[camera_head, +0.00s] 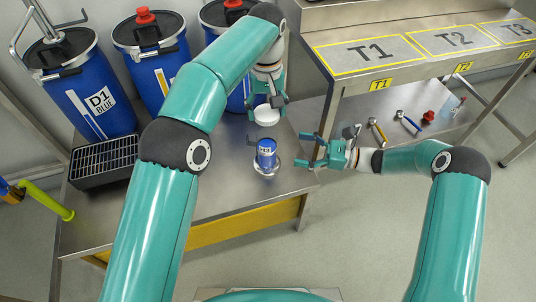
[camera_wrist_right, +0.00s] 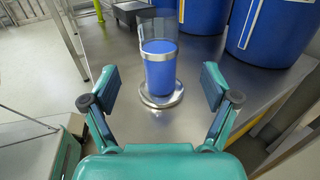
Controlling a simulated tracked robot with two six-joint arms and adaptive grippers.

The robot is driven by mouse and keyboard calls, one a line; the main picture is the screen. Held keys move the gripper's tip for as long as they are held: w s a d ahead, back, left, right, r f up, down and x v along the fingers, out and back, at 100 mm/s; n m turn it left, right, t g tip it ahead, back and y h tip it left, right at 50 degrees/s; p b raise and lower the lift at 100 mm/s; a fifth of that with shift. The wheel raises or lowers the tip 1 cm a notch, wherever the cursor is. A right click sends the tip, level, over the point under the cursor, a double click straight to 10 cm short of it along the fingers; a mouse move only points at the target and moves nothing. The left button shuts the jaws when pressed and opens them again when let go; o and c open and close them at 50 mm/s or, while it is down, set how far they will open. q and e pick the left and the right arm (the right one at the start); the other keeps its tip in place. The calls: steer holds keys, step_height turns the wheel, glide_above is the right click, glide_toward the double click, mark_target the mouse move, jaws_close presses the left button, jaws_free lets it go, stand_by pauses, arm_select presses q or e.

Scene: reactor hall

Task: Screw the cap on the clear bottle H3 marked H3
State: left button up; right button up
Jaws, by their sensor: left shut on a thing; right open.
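The clear bottle H3 (camera_head: 266,154) stands upright on a round metal base (camera_head: 258,169) on the steel bench. It holds blue liquid and has a metal band; it also shows in the right wrist view (camera_wrist_right: 159,66). My left gripper (camera_head: 266,103) is shut on the white cap (camera_head: 266,115), just above and behind the bottle in the head view. The cap looks apart from the bottle. My right gripper (camera_head: 308,149) is open to the right of the bottle. In the right wrist view its fingers (camera_wrist_right: 158,88) are spread, with the bottle ahead between them, untouched.
Blue drums, one marked D1 BLUE (camera_head: 92,100), stand at the bench's back. A black grated box (camera_head: 103,163) is at left. The shelf with T1 (camera_head: 370,52) rises at right; tools and a red part (camera_head: 428,116) lie below it. The bench front is clear.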

mark_target(264, 150)
steer(key=x, duration=1)
steer(key=shift+a, duration=0.1)
jaws_close()
arm_select(q)
steer(key=shift+f, duration=2.4)
